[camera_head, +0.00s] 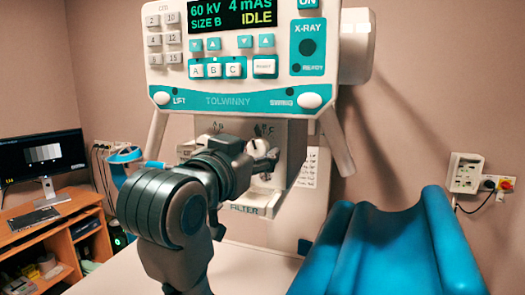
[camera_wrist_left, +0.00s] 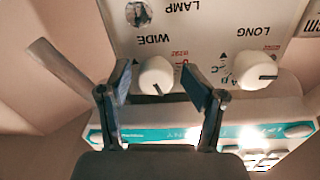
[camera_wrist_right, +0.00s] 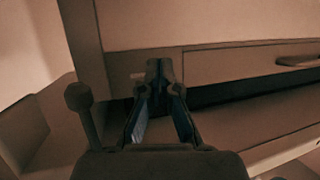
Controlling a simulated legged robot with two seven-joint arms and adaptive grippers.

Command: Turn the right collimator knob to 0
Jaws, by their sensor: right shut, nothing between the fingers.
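The right collimator knob, labelled WIDE (camera_wrist_left: 157,75), is a round white knob with a dark pointer mark; the left wrist view shows it upside down. In the head view this knob (camera_head: 257,145) is partly hidden by my left gripper (camera_head: 265,160). In the left wrist view my left gripper (camera_wrist_left: 158,80) is open, with one finger on each side of the WIDE knob and visible gaps beside it. The other knob, LONG (camera_wrist_left: 256,70), is outside the fingers. My right gripper (camera_wrist_right: 160,72) is shut and empty, away from the collimator and outside the head view.
The X-ray control panel (camera_head: 235,103) hangs above the collimator, with a bar on each side. A blue cradle-like support (camera_head: 385,245) stands at the right. A desk with a monitor (camera_head: 40,155) is at the left. The right wrist view shows brown drawer-like furniture (camera_wrist_right: 240,65) close by.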

